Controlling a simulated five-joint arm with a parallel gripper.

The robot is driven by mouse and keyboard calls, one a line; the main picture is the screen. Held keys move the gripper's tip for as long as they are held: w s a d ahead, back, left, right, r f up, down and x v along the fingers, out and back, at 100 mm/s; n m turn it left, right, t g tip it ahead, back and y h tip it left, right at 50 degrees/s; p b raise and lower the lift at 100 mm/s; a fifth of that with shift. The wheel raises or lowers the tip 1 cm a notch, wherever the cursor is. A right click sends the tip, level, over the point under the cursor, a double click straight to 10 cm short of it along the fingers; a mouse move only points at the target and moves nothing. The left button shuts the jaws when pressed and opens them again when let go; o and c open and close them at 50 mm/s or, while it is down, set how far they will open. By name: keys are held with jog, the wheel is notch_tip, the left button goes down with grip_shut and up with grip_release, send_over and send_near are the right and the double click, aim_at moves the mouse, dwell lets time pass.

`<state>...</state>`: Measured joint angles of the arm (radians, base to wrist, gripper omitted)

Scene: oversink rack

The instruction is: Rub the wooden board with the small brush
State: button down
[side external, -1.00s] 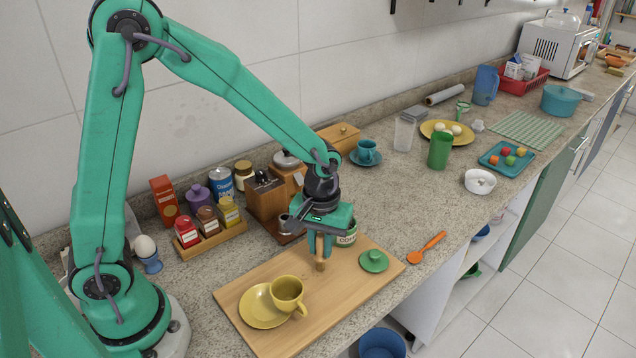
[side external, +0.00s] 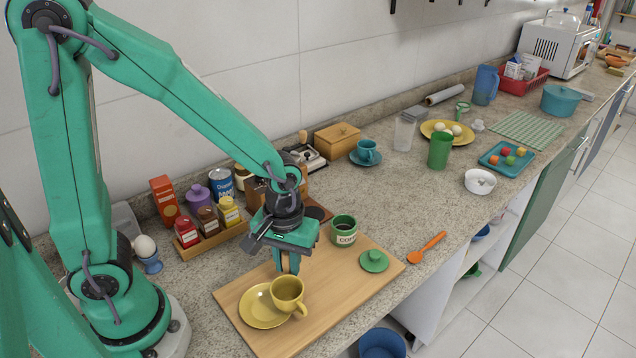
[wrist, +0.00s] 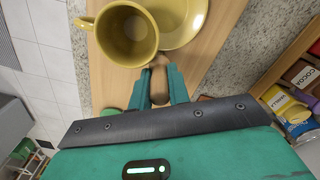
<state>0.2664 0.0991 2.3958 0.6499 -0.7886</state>
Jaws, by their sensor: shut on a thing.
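The wooden board (side external: 345,275) lies on the counter. My gripper (side external: 288,268) is low over its middle, just behind the yellow cup (side external: 287,291). The small brush (wrist: 158,82) is wooden brown and sits between my two fingers in the wrist view, shut on it. In the side view the brush is hidden by the fingers and the cup, so I cannot tell whether its bristles touch the board.
An orange spoon (side external: 426,248) lies to the right. A spice rack (side external: 212,238) is behind left. The board's right half is mostly clear.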

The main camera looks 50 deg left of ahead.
jog(key=shift+r, duration=3.6)
jog(key=shift+w, duration=0.1)
jog(key=w+a, duration=0.2)
jog(key=w, duration=0.8)
jog(key=shift+a+f, duration=0.1)
jog(key=shift+f, duration=0.05)
